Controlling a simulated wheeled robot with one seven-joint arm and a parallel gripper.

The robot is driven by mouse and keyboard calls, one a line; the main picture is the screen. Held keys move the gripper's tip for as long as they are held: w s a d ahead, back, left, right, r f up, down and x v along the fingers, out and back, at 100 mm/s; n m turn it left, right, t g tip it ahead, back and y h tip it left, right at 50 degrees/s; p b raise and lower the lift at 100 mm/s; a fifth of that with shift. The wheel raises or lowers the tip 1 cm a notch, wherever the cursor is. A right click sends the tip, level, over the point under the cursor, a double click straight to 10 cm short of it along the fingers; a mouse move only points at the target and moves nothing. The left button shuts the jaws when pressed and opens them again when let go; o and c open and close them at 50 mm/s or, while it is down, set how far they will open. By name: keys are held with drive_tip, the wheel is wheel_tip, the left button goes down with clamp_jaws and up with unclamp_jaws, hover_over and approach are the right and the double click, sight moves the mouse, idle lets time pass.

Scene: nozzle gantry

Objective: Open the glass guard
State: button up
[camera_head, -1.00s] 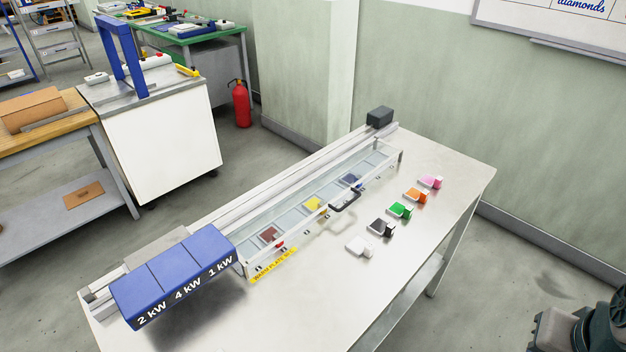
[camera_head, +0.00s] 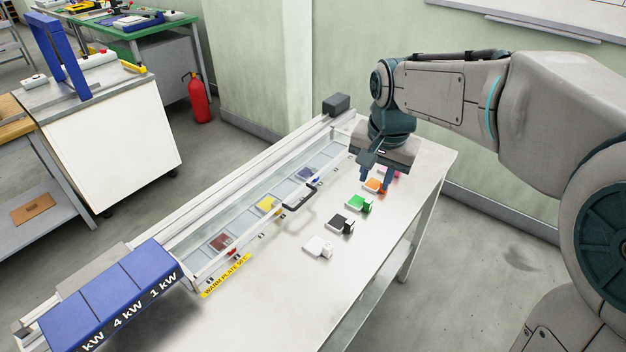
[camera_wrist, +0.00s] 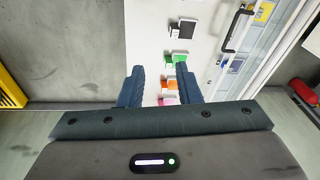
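The glass guard (camera_head: 231,257) is a long clear cover with a pale frame over a row of coloured plates, and it looks closed. Its black bar handle (camera_head: 299,198) is on the front side, near the middle. In the wrist view the handle (camera_wrist: 236,30) shows at the upper right, beyond the fingers. My gripper (camera_head: 377,180) is over the right part of the table, to the right of the handle and apart from it. In the wrist view my gripper (camera_wrist: 160,78) has its two fingers wide apart with nothing held between them.
Coloured blocks stand in a row in front of the guard, including white (camera_head: 318,246), black (camera_head: 341,224), green (camera_head: 359,203) and orange (camera_head: 374,186) ones. Blue kW boxes (camera_head: 120,290) sit at the near left end. The table's front right is bare (camera_head: 375,250).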

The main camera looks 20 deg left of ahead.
drive_tip(key=m+g+y, duration=0.1)
drive_tip(key=m, duration=0.1)
hover_over(298, 205)
drive_tip(key=s+d, duration=0.1)
drive_tip(key=d, duration=0.2)
wheel_tip(298, 205, down, 4)
drive_tip(key=f, duration=0.5)
drive_tip(key=a+f, duration=0.1)
drive_tip(key=f, duration=0.3)
drive_tip(key=a+f, duration=0.1)
drive_tip(key=f, duration=0.4)
drive_tip(key=shift+w+a+f+p, duration=0.1)
drive_tip(key=shift+w+a+p, duration=0.2)
drive_tip(key=shift+w, duration=0.1)
clamp_jaws()
